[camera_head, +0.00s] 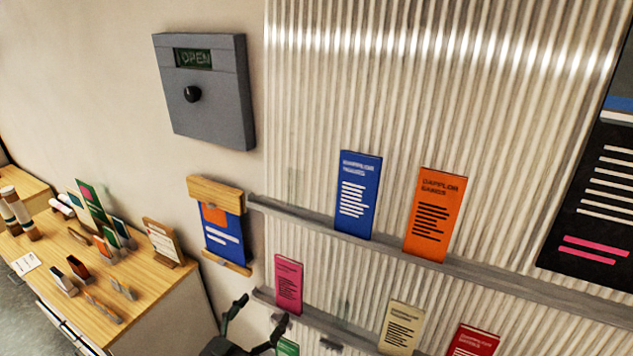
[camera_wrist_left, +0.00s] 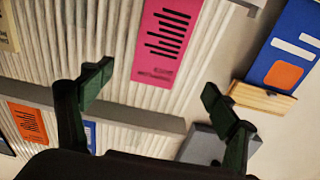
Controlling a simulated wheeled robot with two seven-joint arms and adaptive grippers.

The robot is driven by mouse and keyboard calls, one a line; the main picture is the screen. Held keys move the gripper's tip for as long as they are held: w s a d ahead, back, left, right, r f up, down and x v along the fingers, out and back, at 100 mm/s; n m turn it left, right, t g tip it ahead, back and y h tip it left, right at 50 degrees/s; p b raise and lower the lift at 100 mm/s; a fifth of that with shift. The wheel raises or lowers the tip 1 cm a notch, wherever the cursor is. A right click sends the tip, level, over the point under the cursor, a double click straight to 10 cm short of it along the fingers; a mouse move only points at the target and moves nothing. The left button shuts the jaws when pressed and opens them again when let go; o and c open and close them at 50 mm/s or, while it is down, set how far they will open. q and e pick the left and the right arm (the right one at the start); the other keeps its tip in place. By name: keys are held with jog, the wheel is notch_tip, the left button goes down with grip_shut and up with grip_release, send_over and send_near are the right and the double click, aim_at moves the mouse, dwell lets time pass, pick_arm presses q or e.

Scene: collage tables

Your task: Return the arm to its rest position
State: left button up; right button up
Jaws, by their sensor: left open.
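My left gripper (camera_head: 262,310) is at the bottom of the head view, in front of the ribbed wall and just below the pink card (camera_head: 289,284). Its two dark fingers are spread apart with nothing between them. In the left wrist view the open left gripper (camera_wrist_left: 156,80) also shows empty, and the pink card (camera_wrist_left: 166,42) lies beyond the gap between its fingers. I cannot tell the exact distance from the fingers to the wall. My right gripper is in neither view.
A ribbed wall panel carries an upper ledge (camera_head: 490,272) with a blue card (camera_head: 357,195) and an orange card (camera_head: 434,215). Lower cards include a cream one (camera_head: 401,327) and a red one (camera_head: 474,342). A grey box reading OPEN (camera_head: 205,90) and a wooden desk (camera_head: 150,280) are left.

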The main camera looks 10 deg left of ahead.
pick_arm(q)
jog(key=s+a+f+n+g+y, duration=0.2)
jog(key=s+a+f+g+y, duration=0.15)
jog(key=a+f, duration=0.45)
jog(key=s+a+f+n+g+y, duration=0.1)
jog(key=s+a+f+g+y, duration=0.25)
jog(key=f, duration=0.75)
jog(key=s+a+f+g, duration=0.25)
jog(key=s+f, duration=0.35)
jog(key=s, duration=0.3)
jog(key=s+a+f+g, duration=0.1)
jog(key=s+f+g, duration=0.3)
jog(key=s+f, duration=0.4)
notch_tip(320, 180, down, 35)
jog(key=s+d+b, duration=0.1)
jog(key=s+b, duration=0.1)
jog(key=b, duration=0.6)
jog(key=s+f+g+b, duration=0.1)
jog(key=s+f+b, duration=0.3)
jog(key=s+f, duration=0.6)
jog(key=s+f+g+b, duration=0.1)
jog(key=s+f+b, duration=0.3)
jog(key=s+f, duration=0.6)
notch_tip(320, 180, down, 8)
jog(key=shift+s+f+h, duration=0.1)
jog(key=shift+s+h, duration=0.2)
